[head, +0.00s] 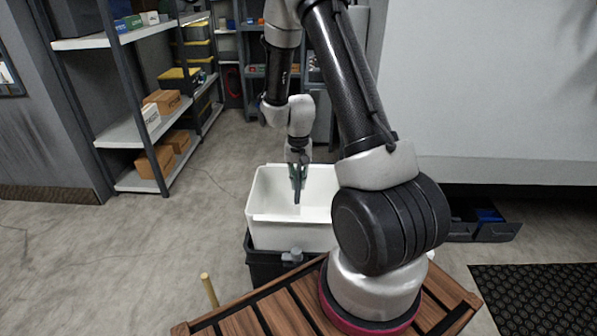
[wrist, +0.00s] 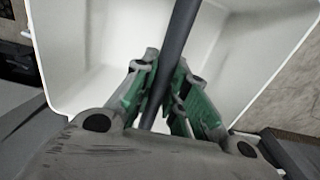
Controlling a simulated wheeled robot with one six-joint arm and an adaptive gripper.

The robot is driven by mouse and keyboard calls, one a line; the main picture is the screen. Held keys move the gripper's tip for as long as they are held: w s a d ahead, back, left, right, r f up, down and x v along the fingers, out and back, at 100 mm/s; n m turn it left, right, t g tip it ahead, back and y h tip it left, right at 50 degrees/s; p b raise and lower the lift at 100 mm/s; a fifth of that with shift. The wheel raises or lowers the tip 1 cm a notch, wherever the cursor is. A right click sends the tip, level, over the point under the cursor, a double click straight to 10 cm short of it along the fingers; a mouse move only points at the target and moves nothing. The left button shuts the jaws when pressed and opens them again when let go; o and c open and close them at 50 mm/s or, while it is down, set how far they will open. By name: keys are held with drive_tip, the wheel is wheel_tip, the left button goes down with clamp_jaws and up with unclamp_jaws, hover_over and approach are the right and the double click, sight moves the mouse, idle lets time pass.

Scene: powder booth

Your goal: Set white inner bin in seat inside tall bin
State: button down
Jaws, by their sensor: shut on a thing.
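The white inner bin (head: 290,234) is an open white box in the head view, standing above the dark tall bin (head: 262,268). Its lower part seems to be at the tall bin's rim; how deep it sits I cannot tell. My gripper (head: 298,178) points down over the white bin's opening. In the wrist view, my gripper (wrist: 160,95) is shut on a dark grey bar, the handle (wrist: 181,35), which crosses the white inner bin (wrist: 95,45). The seat inside the tall bin is hidden.
A slatted wooden top (head: 290,308) lies in front of the bins. Shelves with boxes (head: 130,130) stand at the left. A dark drawer (head: 485,226) with blue items and a black mat (head: 545,295) are at the right. The grey floor at left is mostly clear.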

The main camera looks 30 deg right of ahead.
wheel_tip(320, 180, down, 11)
drive_tip(key=shift+f, duration=0.15)
idle(0.6)
drive_tip(key=shift+f, duration=0.45)
idle(0.7)
drive_tip(key=shift+f, duration=0.4)
idle(0.4)
drive_tip(key=shift+f, duration=0.6)
idle(0.4)
drive_tip(key=c, duration=1.4)
unclamp_jaws()
drive_tip(key=shift+o, duration=0.2)
